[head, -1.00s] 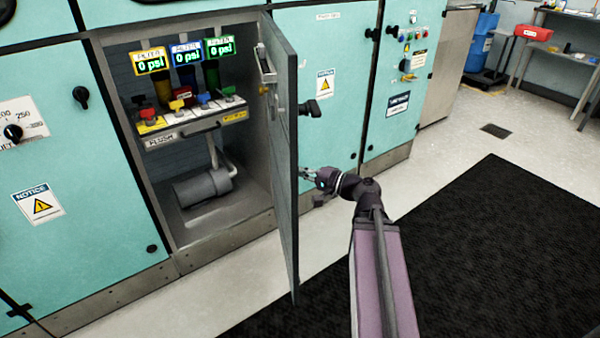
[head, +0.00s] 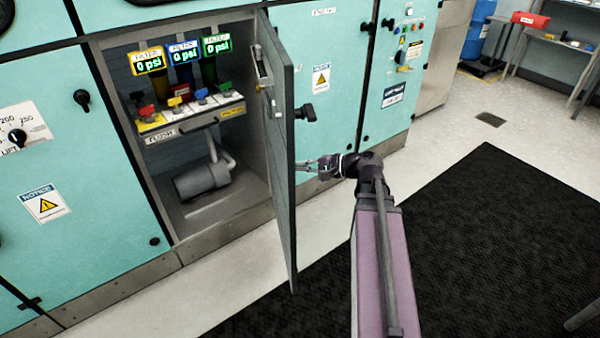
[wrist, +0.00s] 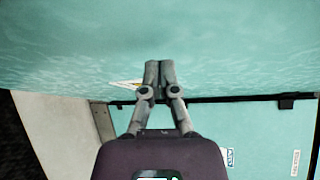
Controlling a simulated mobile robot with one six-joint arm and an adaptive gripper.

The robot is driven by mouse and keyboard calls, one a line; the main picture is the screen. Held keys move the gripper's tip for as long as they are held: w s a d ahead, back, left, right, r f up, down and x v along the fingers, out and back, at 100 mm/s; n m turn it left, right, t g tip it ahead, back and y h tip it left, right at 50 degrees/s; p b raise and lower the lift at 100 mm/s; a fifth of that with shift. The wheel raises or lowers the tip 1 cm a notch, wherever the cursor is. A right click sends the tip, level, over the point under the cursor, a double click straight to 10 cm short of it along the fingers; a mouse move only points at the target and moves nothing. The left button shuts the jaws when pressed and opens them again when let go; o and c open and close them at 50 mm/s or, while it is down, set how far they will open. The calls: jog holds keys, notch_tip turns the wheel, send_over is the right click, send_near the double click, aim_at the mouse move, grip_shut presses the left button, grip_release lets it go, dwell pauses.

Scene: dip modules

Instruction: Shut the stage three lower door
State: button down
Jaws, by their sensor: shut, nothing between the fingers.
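The open cabinet door (head: 282,160) is swung outward from the cabinet, seen nearly edge-on in the head view. A dark handle (head: 306,112) sticks out on its right side. My gripper (head: 300,166) is shut and empty, beside the door's outer face at mid height; its tips are close to the door, and I cannot tell whether they touch. In the wrist view the closed fingers (wrist: 158,70) point at a teal surface (wrist: 60,55) that fills the upper part of the picture, with part of a yellow and white label behind the fingers. No stage number is readable on the door.
The open compartment (head: 185,130) holds three filter gauges (head: 183,52) reading 0 psi, coloured valves and a grey motor (head: 203,182). Teal panels (head: 345,60) stand to the right. A black mat (head: 480,240) covers the floor at right. The light floor beside it is clear.

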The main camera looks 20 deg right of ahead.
jog(key=s+d+r+m+g+h+p, duration=0.3)
jog(key=d+m+g+p, duration=0.5)
jog(key=p, duration=0.4)
jog(key=shift+s+d+r, duration=0.5)
jog(key=shift+s+r, duration=0.25)
jog(key=shift+s, duration=0.35)
jog(key=shift+a+f, duration=0.1)
jog(key=a+r+b+x, duration=0.2)
jog(key=b+x, duration=0.5)
jog(key=x, duration=0.5)
jog(key=shift+w+a+f, duration=0.2)
jog(key=shift+w+a, duration=0.05)
jog(key=shift+w, duration=0.05)
jog(key=shift+a, duration=0.1)
